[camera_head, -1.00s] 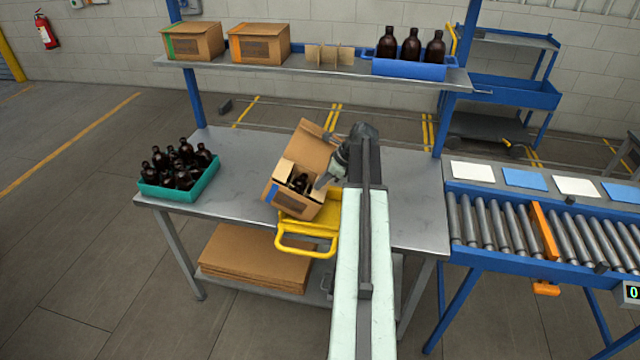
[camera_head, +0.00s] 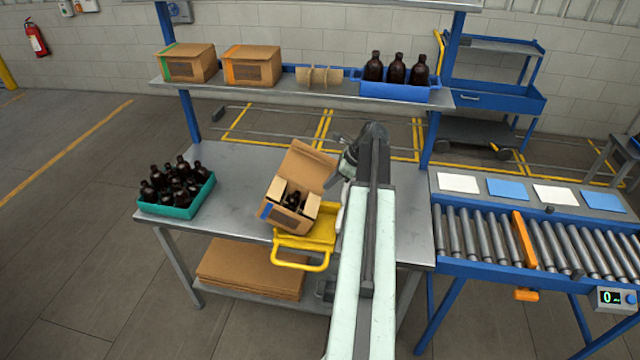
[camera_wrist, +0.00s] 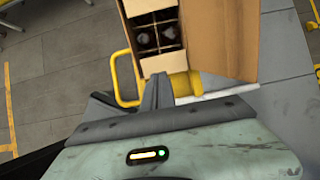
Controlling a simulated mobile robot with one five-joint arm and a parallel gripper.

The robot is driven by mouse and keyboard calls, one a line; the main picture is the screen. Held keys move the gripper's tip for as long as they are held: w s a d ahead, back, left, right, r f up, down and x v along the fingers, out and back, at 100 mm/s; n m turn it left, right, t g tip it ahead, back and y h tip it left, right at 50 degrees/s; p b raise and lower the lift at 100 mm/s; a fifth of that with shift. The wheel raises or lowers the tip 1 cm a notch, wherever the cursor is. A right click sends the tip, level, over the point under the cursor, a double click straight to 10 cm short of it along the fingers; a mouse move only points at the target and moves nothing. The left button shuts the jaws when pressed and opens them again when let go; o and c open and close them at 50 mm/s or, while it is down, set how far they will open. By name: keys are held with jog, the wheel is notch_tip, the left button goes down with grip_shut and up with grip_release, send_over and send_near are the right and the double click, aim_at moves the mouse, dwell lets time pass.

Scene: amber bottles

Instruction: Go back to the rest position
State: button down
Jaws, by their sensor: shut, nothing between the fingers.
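My gripper (camera_head: 335,180) is shut and empty, just right of the open cardboard box and above the table. It also shows in the wrist view (camera_wrist: 157,92), with its fingers together below the box's near edge. The open box (camera_head: 290,215) sits tilted on a yellow holder (camera_head: 322,236) at the table's front edge, flap up. Dark bottles (camera_head: 293,199) stand inside it, and the wrist view shows the box (camera_wrist: 163,63) with bottles (camera_wrist: 143,38) between dividers. My arm hides part of the table to the right.
A teal crate (camera_head: 206,192) of amber bottles stands on the table (camera_head: 240,160) at left. The shelf (camera_head: 225,92) above holds two closed boxes (camera_head: 252,66), dividers and a blue tray (camera_head: 400,92) with three bottles. A roller conveyor (camera_head: 470,236) lies at right. The table between crate and box is clear.

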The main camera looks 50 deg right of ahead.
jog(key=p+v, duration=0.1)
jog(key=v, duration=0.3)
jog(key=shift+w+a+p, duration=0.1)
jog(key=shift+p, duration=0.3)
